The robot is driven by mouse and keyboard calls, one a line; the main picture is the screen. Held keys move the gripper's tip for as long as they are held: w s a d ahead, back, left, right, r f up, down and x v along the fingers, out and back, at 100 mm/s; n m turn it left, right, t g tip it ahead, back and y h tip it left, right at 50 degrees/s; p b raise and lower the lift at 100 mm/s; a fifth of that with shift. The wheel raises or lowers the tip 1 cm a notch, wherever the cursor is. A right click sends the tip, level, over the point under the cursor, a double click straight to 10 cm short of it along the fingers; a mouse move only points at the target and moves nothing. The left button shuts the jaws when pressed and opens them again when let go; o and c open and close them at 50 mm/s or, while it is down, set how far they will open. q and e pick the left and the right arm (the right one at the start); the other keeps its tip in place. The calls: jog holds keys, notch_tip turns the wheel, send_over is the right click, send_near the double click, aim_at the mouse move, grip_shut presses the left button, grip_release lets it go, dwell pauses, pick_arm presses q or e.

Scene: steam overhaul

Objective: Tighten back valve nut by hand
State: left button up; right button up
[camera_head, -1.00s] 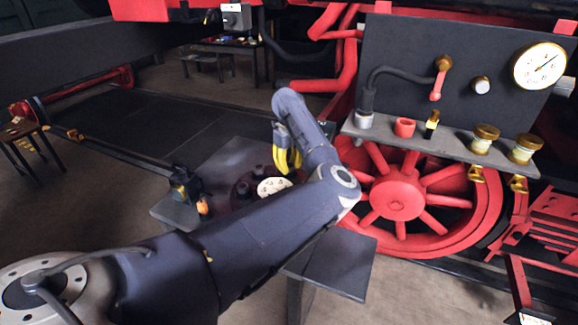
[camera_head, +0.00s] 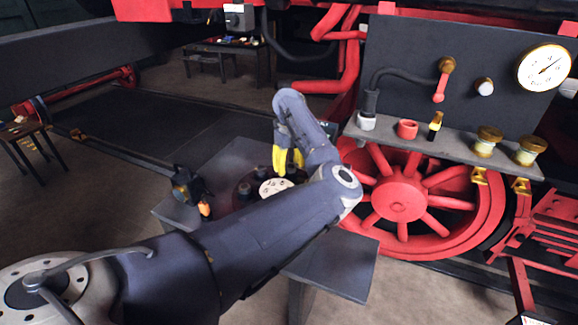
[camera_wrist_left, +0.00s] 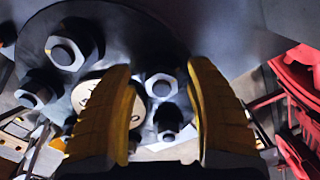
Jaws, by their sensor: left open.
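The valve flange is a dark round plate (camera_wrist_left: 145,35) with a cream disc (camera_wrist_left: 95,100) in its middle. In the head view the cream disc (camera_head: 275,187) shows on the work table, partly behind my left arm. Steel hex nuts sit around the flange: one nut (camera_wrist_left: 162,86) shows between the fingers of my left gripper (camera_wrist_left: 160,105), others (camera_wrist_left: 65,52) (camera_wrist_left: 38,92) lie to the left. The yellow fingers are apart, and I cannot tell that they touch a nut. In the head view my left gripper (camera_head: 287,160) points down just over the flange. My right gripper is out of view.
The dark table (camera_head: 335,262) has free room at its front right. A small dark device with an orange part (camera_head: 188,187) stands at its left edge. A red wheel (camera_head: 402,197) and a shelf with oil cups (camera_head: 460,147) stand to the right.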

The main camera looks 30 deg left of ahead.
pick_arm(q)
notch_tip(320, 180, up, 12)
dwell(0.6)
dwell(0.5)
